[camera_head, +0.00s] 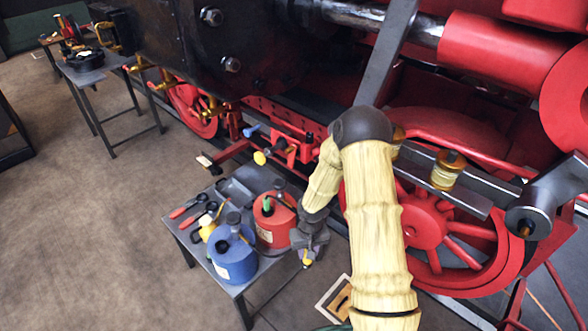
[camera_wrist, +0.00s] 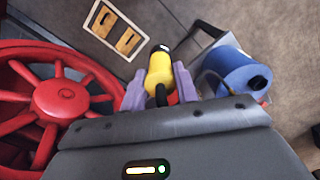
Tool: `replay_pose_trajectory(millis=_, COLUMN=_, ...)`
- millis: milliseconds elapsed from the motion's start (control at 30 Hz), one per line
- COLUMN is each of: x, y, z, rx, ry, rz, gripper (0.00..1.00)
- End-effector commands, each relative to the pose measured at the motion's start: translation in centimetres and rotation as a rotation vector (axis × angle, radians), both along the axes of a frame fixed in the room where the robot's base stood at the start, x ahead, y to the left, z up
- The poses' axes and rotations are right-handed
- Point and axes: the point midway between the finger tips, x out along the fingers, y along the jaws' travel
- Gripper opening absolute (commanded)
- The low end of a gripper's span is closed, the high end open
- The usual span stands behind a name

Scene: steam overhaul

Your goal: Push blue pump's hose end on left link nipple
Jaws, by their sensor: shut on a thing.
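My gripper (camera_wrist: 160,88) is shut on a yellow hose end (camera_wrist: 159,72) with a metal tip and a black hose at its rear. In the head view my gripper (camera_head: 308,250) hangs beside the small table's right edge, the yellow piece (camera_head: 306,261) just below it. The blue pump (camera_head: 234,262) stands on the table's front corner, left of my gripper; it also shows in the wrist view (camera_wrist: 243,72). The hose's full run to a pump is hidden. I cannot tell which fitting on the locomotive is the left link nipple.
A red pump (camera_head: 273,220) stands behind the blue one on the small table (camera_head: 247,287). Red-handled tools (camera_head: 184,209) lie at its left. Blue and yellow knobs (camera_head: 259,158) stick out from the red linkage. A red wheel (camera_head: 425,222) is at right.

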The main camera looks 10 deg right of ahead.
Motion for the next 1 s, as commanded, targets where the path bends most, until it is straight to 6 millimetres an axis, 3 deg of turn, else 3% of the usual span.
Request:
replay_pose_trajectory(millis=567, x=-2.2, y=-1.5, z=2.1, rx=0.145, ry=0.172, rz=0.630, gripper=0.03)
replay_pose_trajectory(millis=1000, x=-2.4, y=-2.7, z=6.0, rx=0.184, ry=0.514, rz=1.284, gripper=0.03)
